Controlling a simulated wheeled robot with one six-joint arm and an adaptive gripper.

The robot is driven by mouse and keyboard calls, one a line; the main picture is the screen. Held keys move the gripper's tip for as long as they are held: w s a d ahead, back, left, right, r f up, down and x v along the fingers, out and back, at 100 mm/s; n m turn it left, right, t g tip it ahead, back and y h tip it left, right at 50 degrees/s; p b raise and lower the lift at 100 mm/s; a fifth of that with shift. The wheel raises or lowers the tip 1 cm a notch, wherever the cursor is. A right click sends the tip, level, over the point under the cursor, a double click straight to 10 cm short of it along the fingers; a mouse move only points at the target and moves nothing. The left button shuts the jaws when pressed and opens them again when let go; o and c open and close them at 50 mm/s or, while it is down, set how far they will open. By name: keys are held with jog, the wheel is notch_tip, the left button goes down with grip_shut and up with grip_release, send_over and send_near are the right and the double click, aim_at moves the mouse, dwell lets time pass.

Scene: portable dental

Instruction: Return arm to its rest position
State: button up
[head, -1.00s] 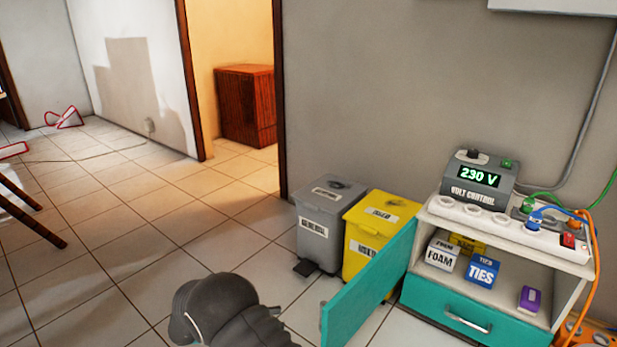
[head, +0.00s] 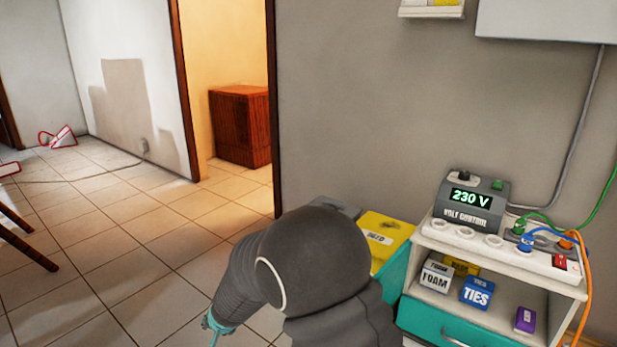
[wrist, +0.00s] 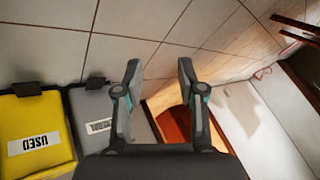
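My gripper (wrist: 160,88) shows in the wrist view with its two fingers apart and nothing between them. Behind it in that view are floor tiles, the doorway and the bins. In the head view my arm is folded up large at the lower middle, in front of the bins and part of the teal-fronted cabinet (head: 455,325).
A yellow bin (head: 385,228) and a grey bin (wrist: 105,110) stand by the wall, partly hidden by my arm in the head view. The cabinet carries a volt control box (head: 472,203), a power strip (head: 480,240) and small boxes.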

jog(key=s+d+r+h+p, duration=0.1)
jog(key=s+d+r+p, duration=0.1)
jog(key=s+d+r, duration=0.7)
jog(key=s+d+r+h+p, duration=0.2)
jog(key=s+d+r, duration=0.6)
jog(key=d, duration=0.9)
jog(key=s+d+r+n+h+p, duration=0.1)
jog(key=s+d+r+p, duration=0.1)
jog(key=s+d+r, duration=0.7)
jog(key=d+r, duration=0.4)
jog(key=r, duration=0.1)
jog(key=shift+s+p, duration=0.3)
jog(key=shift+p, duration=0.1)
